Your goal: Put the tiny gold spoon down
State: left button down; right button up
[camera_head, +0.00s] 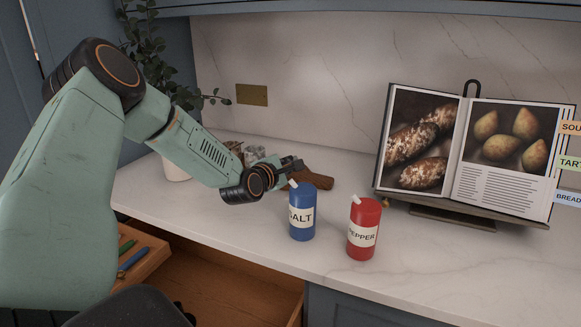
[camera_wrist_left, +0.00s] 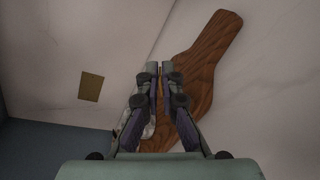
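My left gripper (camera_head: 288,168) is above the counter at the back, over a wooden board (camera_head: 318,181). In the left wrist view its two fingers (camera_wrist_left: 160,72) are almost together. A thin golden-brown strip (camera_wrist_left: 160,84) shows in the narrow gap between them and looks like part of the tiny gold spoon. The spoon's bowl is not clearly visible in either view. The board (camera_wrist_left: 207,70) also shows in the left wrist view, beyond and to the right of the fingers. My right gripper is not in view.
A blue salt shaker (camera_head: 302,222) and a red pepper shaker (camera_head: 364,240) stand near the gripper on the marble counter (camera_head: 450,262). An open cookbook (camera_head: 505,185) rests on a stand at right. A drawer (camera_head: 225,282) is open below. A plant (camera_head: 150,60) stands behind my arm.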

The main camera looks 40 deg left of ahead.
pick_arm(q)
jog(key=shift+a+f, duration=0.3)
jog(key=shift+a, duration=0.15)
jog(key=c, duration=1.9)
grip_release()
jog(key=shift+a, duration=0.1)
jog(key=o, duration=0.4)
jog(key=shift+d+r, duration=0.25)
jog(key=shift+d, duration=0.2)
jog(key=shift+a+f, duration=0.15)
jog(key=shift+a, duration=0.15)
jog(key=shift+s, duration=0.1)
jog(key=shift+s+d+p, duration=0.1)
jog(key=shift+s+p, duration=0.2)
jog(key=shift+p, duration=0.05)
jog(key=shift+p+v, duration=4.85)
jog(key=shift+v, duration=0.75)
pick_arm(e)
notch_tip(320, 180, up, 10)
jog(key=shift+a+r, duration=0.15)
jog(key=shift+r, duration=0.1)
